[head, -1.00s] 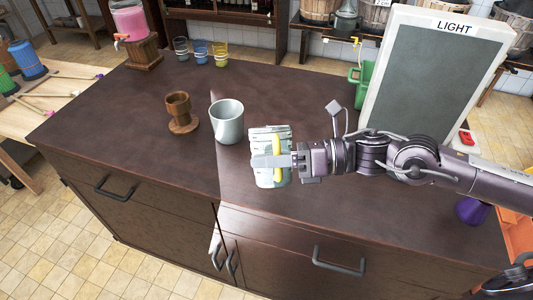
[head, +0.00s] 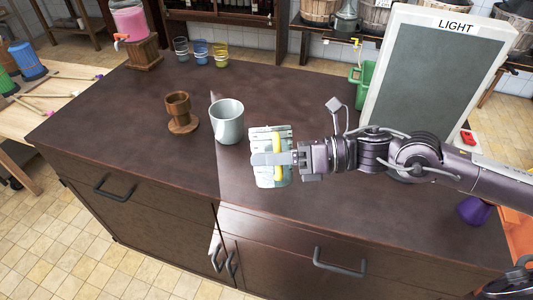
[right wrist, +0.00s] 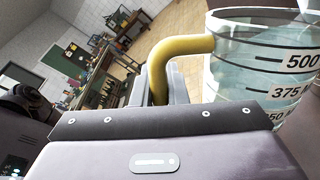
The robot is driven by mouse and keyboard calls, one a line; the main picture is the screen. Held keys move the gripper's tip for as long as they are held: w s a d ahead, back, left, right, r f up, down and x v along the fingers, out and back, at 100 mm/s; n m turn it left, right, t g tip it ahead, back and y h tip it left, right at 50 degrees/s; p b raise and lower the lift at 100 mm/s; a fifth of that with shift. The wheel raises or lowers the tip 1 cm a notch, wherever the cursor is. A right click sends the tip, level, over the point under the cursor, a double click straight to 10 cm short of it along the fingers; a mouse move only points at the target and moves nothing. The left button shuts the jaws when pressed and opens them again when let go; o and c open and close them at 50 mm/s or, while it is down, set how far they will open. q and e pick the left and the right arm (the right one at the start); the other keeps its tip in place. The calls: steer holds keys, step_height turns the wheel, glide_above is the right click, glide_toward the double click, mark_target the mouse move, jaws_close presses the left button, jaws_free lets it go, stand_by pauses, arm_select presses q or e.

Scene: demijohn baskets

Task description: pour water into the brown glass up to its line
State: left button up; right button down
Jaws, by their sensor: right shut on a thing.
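A brown cup (head: 178,105) stands upright on a round brown base on the dark counter; I cannot make out a line on it. My right gripper (head: 276,158) is shut on the yellow handle of a clear measuring jug (head: 262,176), to the right of the cup and nearer the front. In the right wrist view the jug (right wrist: 268,75) shows black marks, including 500 and 375, and pale water inside. The handle (right wrist: 185,46) runs down into my gripper. The jug is apart from the brown cup. My left gripper is not in view.
A grey mug (head: 228,124) stands between the brown cup and the jug. Several small glasses (head: 201,50) and a pink dispenser (head: 130,20) are at the back. A tall board marked LIGHT (head: 432,75) stands at right. The counter's front left (head: 120,140) is clear.

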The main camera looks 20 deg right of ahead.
steer(key=shift+r, duration=0.1)
stand_by(0.3)
steer(key=shift+w, duration=0.1)
stand_by(0.7)
steer(key=shift+r+b, duration=0.15)
steer(key=shift+b, duration=0.2)
steer(key=shift+w, duration=0.1)
stand_by(2.8)
steer(key=shift+r+m+b, duration=0.1)
steer(key=shift+m+b, duration=0.2)
steer(key=shift+b, duration=0.15)
stand_by(0.4)
